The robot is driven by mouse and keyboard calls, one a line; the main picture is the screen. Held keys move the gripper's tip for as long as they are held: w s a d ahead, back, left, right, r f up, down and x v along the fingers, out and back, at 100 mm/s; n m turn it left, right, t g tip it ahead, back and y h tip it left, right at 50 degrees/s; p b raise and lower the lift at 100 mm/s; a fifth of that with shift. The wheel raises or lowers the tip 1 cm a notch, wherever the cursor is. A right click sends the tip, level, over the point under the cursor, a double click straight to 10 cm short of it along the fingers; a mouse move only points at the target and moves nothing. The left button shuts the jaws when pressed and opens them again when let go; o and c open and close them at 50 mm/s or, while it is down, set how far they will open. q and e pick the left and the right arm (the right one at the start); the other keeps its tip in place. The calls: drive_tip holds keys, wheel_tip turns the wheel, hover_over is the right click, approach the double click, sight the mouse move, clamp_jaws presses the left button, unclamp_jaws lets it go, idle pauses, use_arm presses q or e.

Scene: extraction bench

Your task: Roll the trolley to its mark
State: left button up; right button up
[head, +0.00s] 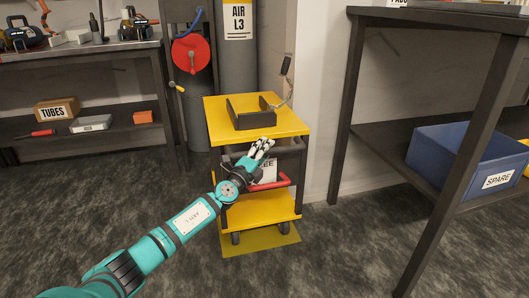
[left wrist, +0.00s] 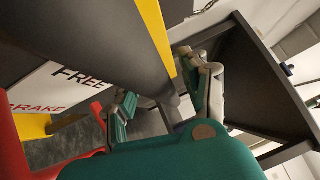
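The yellow trolley (head: 222,108) stands upright in the middle of the head view, with a dark push handle (head: 291,147) across its near side. A dull yellow floor patch (head: 262,246) shows under and in front of its wheels. My left gripper (head: 264,147) is at the handle. In the left wrist view its two fingers (left wrist: 163,97) are apart, with the dark handle bar (left wrist: 95,42) running between them; contact is unclear. A red brake lever (head: 270,184) sits below the handle, beside a plate reading FREE (left wrist: 77,75). My right gripper is not in view.
A dark holder (head: 252,119) sits on the trolley top. A workbench (head: 85,52) stands left, and a dark shelf frame (head: 345,100) with a blue SPARE bin (head: 440,155) stands right. A grey AIR L3 column (head: 237,60) is behind. The floor in front is clear.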

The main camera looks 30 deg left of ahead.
use_arm(q)
drive_tip(key=s+f, duration=0.1)
drive_tip(key=s, duration=1.1)
drive_tip(key=shift+d+f, duration=0.35)
drive_tip(key=shift+d, duration=0.1)
drive_tip(key=shift+w, duration=0.1)
